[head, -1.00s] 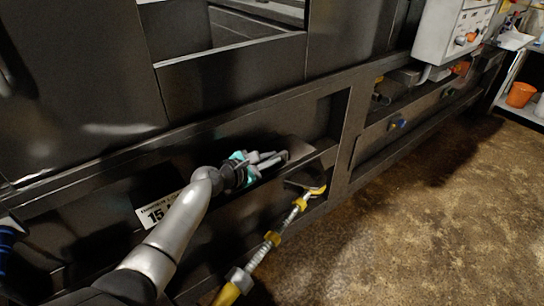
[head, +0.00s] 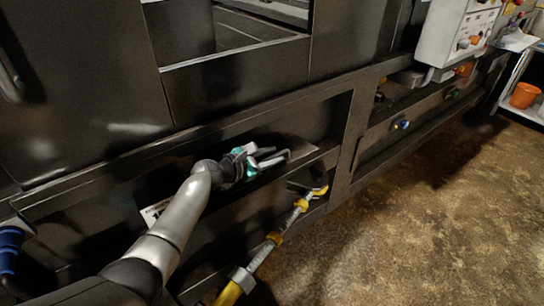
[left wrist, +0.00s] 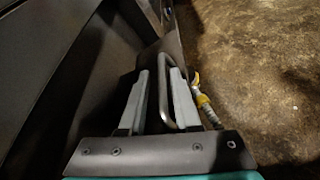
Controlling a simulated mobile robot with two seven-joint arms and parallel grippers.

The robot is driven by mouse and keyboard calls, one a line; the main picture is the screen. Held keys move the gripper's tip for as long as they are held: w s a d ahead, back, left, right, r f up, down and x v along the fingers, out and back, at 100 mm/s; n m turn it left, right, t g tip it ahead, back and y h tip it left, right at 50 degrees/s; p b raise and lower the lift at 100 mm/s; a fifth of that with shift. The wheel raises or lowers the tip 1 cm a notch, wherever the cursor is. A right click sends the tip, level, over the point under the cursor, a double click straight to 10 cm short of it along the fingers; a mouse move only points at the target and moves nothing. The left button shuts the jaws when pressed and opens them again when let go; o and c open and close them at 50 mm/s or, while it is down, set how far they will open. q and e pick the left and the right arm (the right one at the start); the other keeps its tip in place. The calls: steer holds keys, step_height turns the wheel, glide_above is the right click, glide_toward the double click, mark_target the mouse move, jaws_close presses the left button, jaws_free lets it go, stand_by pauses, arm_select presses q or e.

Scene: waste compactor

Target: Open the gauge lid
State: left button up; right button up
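The gauge lid (head: 299,146) appears to be a dark plate set in the low recess of the machine's side, with a thin metal loop handle (left wrist: 163,84). My left gripper (head: 274,157) is at this handle. In the left wrist view its two grey fingers stand apart, with the handle loop between them and a gap visible on the left side. Whether a finger touches the handle is hard to tell. The gauge itself is not visible. My right gripper is in neither view.
A yellow and silver hose or rod (head: 274,238) runs below the lid, close to my gripper. A ledge and post (head: 347,150) of the machine frame stand to the right. A grey control box (head: 456,37) hangs further right. The brown floor (head: 440,220) is clear.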

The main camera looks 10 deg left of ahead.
arm_select(q)
steer(key=shift+o, duration=0.6)
steer(key=shift+d, duration=0.1)
steer(key=shift+s, duration=0.1)
steer(key=shift+s+a+r+p, duration=0.15)
steer(key=shift+s+a+p, duration=0.15)
steer(key=shift+s+a, duration=0.05)
steer(key=p+v, duration=0.4)
steer(key=v, duration=1)
steer(key=shift+r, duration=0.1)
